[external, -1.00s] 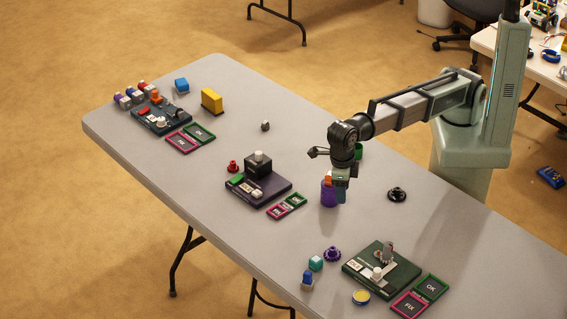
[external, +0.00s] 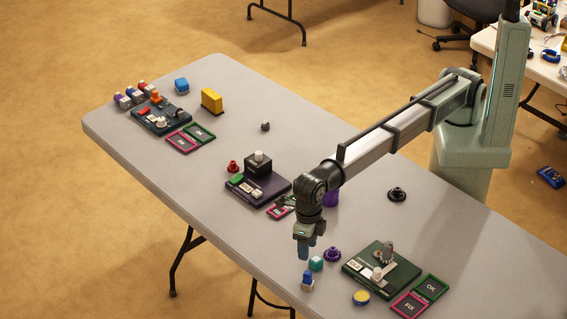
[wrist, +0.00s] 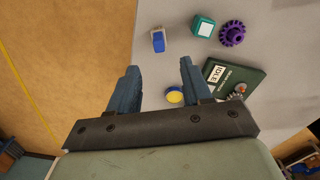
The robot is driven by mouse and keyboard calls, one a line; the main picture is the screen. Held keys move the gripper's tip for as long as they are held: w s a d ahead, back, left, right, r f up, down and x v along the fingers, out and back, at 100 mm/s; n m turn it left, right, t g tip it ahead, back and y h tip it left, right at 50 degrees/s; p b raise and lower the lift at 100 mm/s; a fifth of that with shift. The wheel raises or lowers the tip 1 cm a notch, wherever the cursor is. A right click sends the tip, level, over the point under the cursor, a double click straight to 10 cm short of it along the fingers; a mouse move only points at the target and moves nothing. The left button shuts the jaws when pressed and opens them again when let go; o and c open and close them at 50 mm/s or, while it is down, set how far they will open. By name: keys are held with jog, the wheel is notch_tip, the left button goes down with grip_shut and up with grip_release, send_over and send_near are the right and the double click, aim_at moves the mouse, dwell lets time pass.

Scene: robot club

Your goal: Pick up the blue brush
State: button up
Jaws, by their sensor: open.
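A small upright piece with a blue top and a pale grey base (external: 307,282), likely the blue brush, stands near the table's front edge. In the wrist view this blue piece (wrist: 158,41) lies ahead of the fingertips, roughly in line with the gap between them. My gripper (external: 304,254) is open and empty, pointing down above the table, just behind the blue piece in the external view. Its two blue-grey fingers (wrist: 159,68) are spread apart and touch nothing that I can see.
A teal cube (external: 316,263) and a purple gear-like knob (external: 332,254) stand close by on the right. A yellow-topped round tin (external: 361,297) and a dark green board (external: 358,259) lie farther right. The table edge is close on the left in the wrist view.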

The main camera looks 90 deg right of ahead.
aim_at(308, 272)
notch_tip(308, 272, down, 6)
jog(key=shift+f, duration=0.1)
jog(key=shift+s+a+f, duration=0.1)
jog(key=shift+f, duration=1.25)
jog(key=shift+s+a+f, duration=0.1)
jog(key=shift+f, duration=1.25)
jog(key=shift+c, duration=0.2)
grip_shut()
